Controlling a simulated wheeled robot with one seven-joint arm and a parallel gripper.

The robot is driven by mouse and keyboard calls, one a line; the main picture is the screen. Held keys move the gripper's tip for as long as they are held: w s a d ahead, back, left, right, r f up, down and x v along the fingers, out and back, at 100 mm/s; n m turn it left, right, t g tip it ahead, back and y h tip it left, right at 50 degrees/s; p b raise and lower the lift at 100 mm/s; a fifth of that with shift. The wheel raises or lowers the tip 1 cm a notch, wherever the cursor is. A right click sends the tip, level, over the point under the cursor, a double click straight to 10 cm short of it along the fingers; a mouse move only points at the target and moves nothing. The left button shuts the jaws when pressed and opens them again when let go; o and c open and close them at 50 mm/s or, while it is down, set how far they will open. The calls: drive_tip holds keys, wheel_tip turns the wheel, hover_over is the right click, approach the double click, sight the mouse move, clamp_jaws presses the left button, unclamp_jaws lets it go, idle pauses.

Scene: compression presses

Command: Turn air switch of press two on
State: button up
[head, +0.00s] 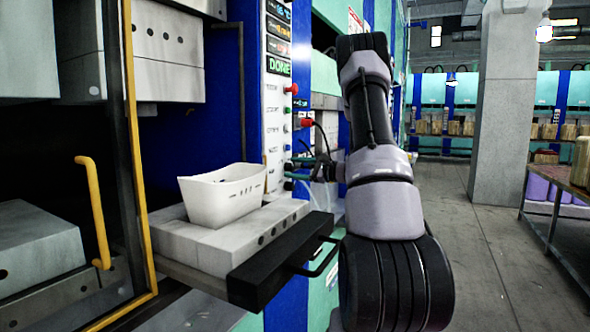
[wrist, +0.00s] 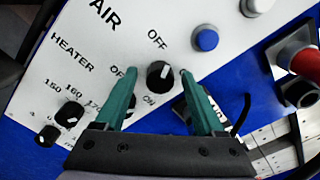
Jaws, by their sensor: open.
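A black round switch knob (wrist: 160,76) sits on the white control panel (wrist: 60,35) in the wrist view. One OFF label is above it and an ON label is below it. The word AIR is printed at upper left. A pale mark shows on the knob, but I cannot tell its exact setting. My gripper (wrist: 158,72) is open, its green fingertips on either side of the knob. I cannot tell whether they touch it. In the head view my gripper (head: 302,172) is beside the panel, partly hidden by my arm. No press number is readable.
Heater knobs (wrist: 68,113), a blue button (wrist: 206,39) and a red-and-black part (wrist: 300,70) are nearby. In the head view, a white bin (head: 222,195) stands on grey blocks above a black-handled drawer (head: 280,262). A pillar (head: 505,110) and open floor are at right.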

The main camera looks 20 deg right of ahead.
clamp_jaws()
drive_tip(key=shift+m, duration=0.3)
drive_tip(key=m, duration=1.1)
drive_tip(key=shift+d, duration=0.1)
drive_tip(key=shift+m, duration=0.3)
idle(0.3)
unclamp_jaws()
